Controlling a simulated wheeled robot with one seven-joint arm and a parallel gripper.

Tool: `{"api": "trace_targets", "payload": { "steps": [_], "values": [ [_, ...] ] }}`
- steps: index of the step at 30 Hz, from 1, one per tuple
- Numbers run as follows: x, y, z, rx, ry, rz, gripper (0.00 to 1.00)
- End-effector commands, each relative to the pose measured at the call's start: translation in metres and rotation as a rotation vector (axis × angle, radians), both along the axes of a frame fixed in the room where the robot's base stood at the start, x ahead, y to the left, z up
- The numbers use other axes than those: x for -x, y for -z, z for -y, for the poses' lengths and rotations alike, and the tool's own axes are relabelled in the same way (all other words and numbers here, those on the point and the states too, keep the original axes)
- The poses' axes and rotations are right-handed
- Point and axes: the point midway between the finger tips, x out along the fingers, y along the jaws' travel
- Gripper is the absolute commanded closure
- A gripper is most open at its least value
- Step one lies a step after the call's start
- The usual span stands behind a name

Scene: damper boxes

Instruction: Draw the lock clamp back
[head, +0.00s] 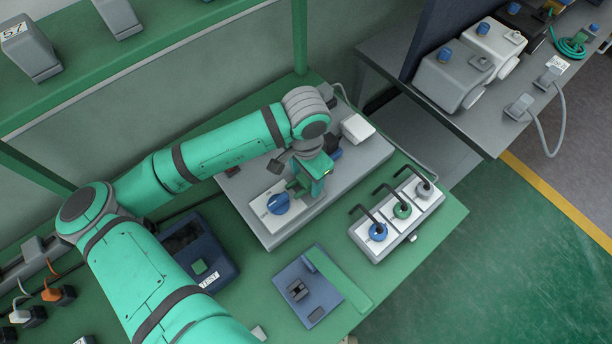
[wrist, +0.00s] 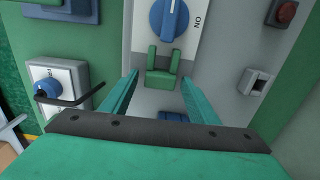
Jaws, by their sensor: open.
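The lock clamp (wrist: 164,79) is a small green forked piece on the grey box face. Its two prongs point at the blue rotary knob (wrist: 169,18), close to the knob's lower end. The knob sits on a white plate marked ON; it also shows in the head view (head: 278,203). My gripper (wrist: 159,80) is open, its two green fingers spread left and right of the clamp with clear gaps and nothing between them held. In the head view my gripper (head: 300,186) hangs over the grey box, and I cannot clearly tell the clamp from the fingers there.
The grey box (head: 262,232) lies on the green bench. A white block with several hex-key knobs (head: 402,222) stands to its right, a blue plate with a green bar (head: 338,280) in front, and a dark blue TEST box (head: 222,272) at left. A red button (wrist: 287,12) is nearby.

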Motion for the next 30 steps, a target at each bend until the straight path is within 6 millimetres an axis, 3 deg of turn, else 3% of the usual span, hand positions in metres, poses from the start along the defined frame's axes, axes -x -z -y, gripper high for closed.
{"api": "trace_targets", "payload": {
  "steps": [18,30],
  "values": [
    [0.0,-0.095,0.0,-0.001,0.001,0.002,0.45],
    [0.0,-0.105,0.001,0.001,0.002,0.001,0.45]
  ]
}}
